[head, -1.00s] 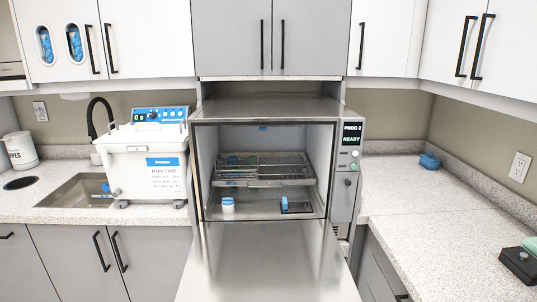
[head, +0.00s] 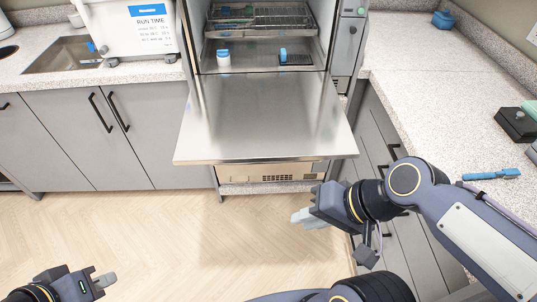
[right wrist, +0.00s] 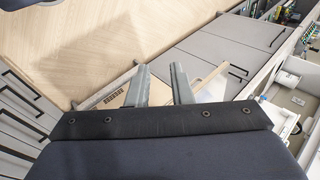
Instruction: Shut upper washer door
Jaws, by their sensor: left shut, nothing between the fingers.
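The washer door (head: 270,115) is a bare metal panel, hinged along its lower edge. It hangs folded down and out of the open washer chamber (head: 213,55), about level. Inside are a wire rack (head: 258,20), a white jar with a blue lid (head: 223,60) and a dark tray with a blue item (head: 297,60). My right gripper (head: 300,218) is below and in front of the door's right front corner, apart from it. Its fingers stand apart and empty in the right wrist view (right wrist: 160,68). My left gripper (head: 108,280) is low at the left, shut and empty, far from the door.
Grey cabinets (head: 95,140) with bar handles flank the washer. The right counter (head: 440,100) carries a blue tool (head: 492,174) and a dark box (head: 516,124). The wooden floor (head: 150,230) in front is clear. A white bath (head: 130,30) stands on the left counter.

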